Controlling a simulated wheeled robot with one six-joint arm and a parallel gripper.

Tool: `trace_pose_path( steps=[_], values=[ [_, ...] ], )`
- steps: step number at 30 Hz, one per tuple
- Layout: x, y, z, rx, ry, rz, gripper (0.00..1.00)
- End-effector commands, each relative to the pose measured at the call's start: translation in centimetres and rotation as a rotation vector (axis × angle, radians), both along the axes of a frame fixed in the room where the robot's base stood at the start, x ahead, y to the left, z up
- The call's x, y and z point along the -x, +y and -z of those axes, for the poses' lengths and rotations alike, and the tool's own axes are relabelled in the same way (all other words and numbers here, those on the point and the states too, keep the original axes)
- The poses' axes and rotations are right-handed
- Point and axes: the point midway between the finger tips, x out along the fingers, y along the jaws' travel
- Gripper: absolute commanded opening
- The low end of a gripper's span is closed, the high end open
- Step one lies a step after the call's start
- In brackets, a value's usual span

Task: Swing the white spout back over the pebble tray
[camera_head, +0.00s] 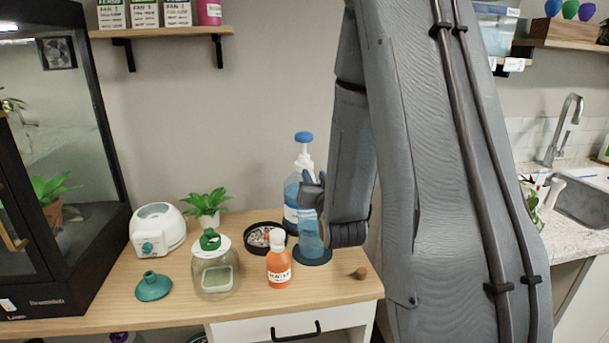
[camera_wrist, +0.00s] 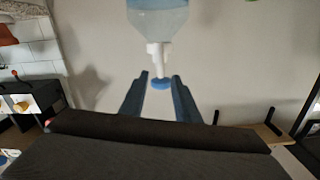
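A clear bottle of blue liquid (camera_head: 291,208) stands at the back of the table, with a white pump neck (camera_head: 304,160) and a blue cap (camera_head: 304,137). The wrist view shows the bottle (camera_wrist: 157,20) upside down, with its blue cap (camera_wrist: 160,84) between the fingers in the picture. I cannot clearly make out which way the white spout points. The round black pebble tray (camera_head: 250,247) lies left of the bottle. My gripper (camera_head: 312,187) is in front of the bottle and partly hides it. Its fingers (camera_wrist: 160,76) are apart and hold nothing.
An orange bottle (camera_head: 279,265), a glass jar (camera_head: 213,270), a teal funnel (camera_head: 153,287) and a white device (camera_head: 157,230) stand on the table. A potted plant (camera_head: 206,205) is behind.

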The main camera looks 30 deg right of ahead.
Motion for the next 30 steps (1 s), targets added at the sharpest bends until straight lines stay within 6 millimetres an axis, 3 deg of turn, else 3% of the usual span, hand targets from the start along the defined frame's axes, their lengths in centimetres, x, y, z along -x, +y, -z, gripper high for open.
trace_pose_path(
  steps=[8,21,30],
  values=[
    [-0.8,-0.3,1.0,0.004,-0.026,0.002,0.29],
    [-6.5,-1.9,0.9,0.004,-0.025,0.003,0.29],
    [-7.9,-2.4,0.9,0.004,-0.026,0.004,0.29]
  ],
)
